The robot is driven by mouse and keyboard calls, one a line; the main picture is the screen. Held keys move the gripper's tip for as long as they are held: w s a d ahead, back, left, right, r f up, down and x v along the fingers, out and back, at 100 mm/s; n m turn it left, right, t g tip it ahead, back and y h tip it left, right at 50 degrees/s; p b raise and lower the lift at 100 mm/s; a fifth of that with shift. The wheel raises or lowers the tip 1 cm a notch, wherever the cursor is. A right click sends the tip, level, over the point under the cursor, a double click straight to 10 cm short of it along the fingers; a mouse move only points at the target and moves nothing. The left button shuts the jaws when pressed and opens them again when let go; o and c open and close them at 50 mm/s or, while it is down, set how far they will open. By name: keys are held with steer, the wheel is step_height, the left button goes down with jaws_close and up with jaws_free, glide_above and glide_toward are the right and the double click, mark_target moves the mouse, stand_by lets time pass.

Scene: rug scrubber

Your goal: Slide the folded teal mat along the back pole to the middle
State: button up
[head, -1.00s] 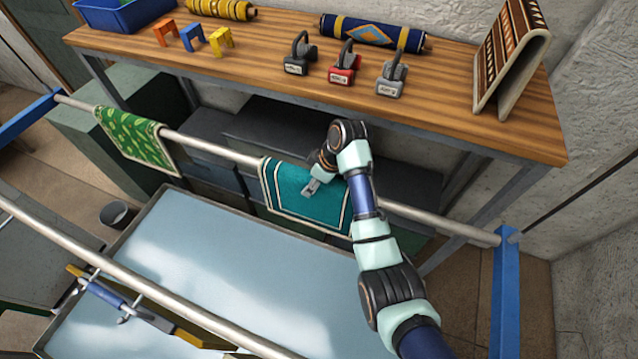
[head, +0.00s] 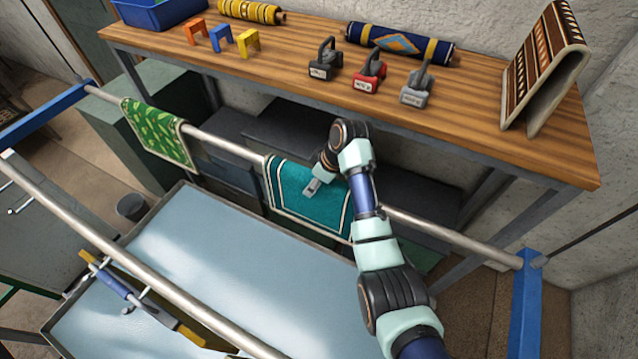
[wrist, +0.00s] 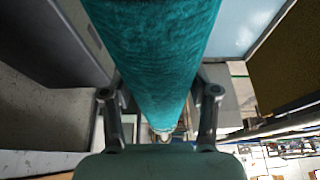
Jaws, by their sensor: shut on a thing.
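The folded teal mat (head: 290,198) with pale border stripes hangs over the back pole (head: 440,230), around the pole's middle stretch in the head view. My gripper (head: 313,187) is shut on its upper part, and my arm covers the mat's right side. In the wrist view the teal mat (wrist: 155,45) runs as a rounded fold between the two fingers of my gripper (wrist: 160,110). The fingertips are partly hidden by the cloth.
A green patterned mat (head: 160,138) hangs on the same pole to the left, with bare pole between. A wooden shelf (head: 290,62) with clamps and rolled rugs stands behind. A front pole (head: 130,255) and a pale wash tray (head: 240,240) lie nearer. Bare pole extends right to a blue post (head: 527,300).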

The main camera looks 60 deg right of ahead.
mark_target(286, 166)
steer(key=shift+w+a+f+b, duration=0.15)
steer(key=shift+w+b, duration=0.4)
steer(key=shift+w, duration=0.4)
steer(key=shift+w+a+f+b, duration=0.15)
steer(key=shift+w+b, duration=0.35)
steer(key=shift+w, duration=0.4)
steer(key=shift+w+r, duration=0.2)
steer(key=shift+w, duration=0.15)
steer(key=shift+w+a+f+b, duration=0.1)
steer(key=shift+w+f+b, duration=0.05)
steer(key=shift+w+b, duration=0.55)
steer(key=w+b, duration=0.3)
steer(key=b, duration=0.1)
steer(key=shift+w+a, duration=0.2)
steer(key=shift+a, duration=0.05)
steer(key=shift+w+b, duration=0.3)
steer(key=shift+b, duration=0.05)
